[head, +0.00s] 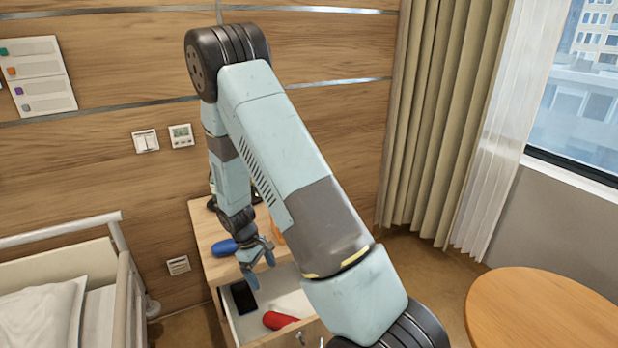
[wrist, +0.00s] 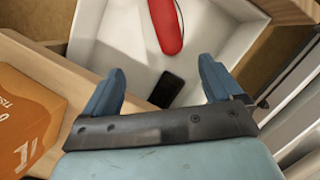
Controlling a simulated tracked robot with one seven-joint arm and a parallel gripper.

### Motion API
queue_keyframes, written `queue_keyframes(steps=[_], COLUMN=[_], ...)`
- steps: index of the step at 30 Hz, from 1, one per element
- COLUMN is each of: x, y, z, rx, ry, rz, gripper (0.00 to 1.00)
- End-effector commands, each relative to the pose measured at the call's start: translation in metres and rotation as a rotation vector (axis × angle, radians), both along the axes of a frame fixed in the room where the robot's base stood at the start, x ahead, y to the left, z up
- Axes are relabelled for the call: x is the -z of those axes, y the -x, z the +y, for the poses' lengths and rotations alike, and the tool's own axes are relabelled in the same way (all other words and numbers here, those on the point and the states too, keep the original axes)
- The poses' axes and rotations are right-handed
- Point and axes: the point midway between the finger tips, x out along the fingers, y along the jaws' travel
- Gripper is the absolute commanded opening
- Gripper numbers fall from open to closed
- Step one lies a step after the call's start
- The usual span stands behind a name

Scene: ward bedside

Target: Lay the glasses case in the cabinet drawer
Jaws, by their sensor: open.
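A red, rounded, elongated case (head: 280,320) lies in the open cabinet drawer (head: 248,328). It also shows in the wrist view (wrist: 165,27), ahead of my fingers and apart from them. A blue rounded case (head: 224,247) lies on the cabinet top (head: 205,232), left of my gripper; it is out of the wrist view. I cannot tell which of the two is the glasses case. My gripper (head: 260,270) is open and empty above the drawer, its fingers (wrist: 160,85) pointing down into the drawer.
A black phone-like slab (head: 243,297) lies in the drawer, also in the wrist view (wrist: 167,88). An orange box (wrist: 25,120) stands beside my gripper on the cabinet. A bed (head: 100,300) is at left, a round table (head: 545,310) at right. The drawer floor has bare white room.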

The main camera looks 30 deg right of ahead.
Motion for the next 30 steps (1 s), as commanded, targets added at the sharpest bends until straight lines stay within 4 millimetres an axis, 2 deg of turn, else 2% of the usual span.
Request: queue_keyframes(steps=[1,3,14,23,30], x=[-0.019,-0.043,-0.161,-0.249,-0.309], y=[-0.003,-0.005,0.006,0.036,0.070], z=[0.000,0.000,-0.008,-0.018,-0.025], rx=[0.019,0.045,0.183,0.291,0.370], ry=[-0.009,-0.020,-0.076,-0.125,-0.164], rz=[-0.024,-0.054,-0.196,-0.312,-0.404], gripper=[0.92,0.92,0.92,0.92,0.92])
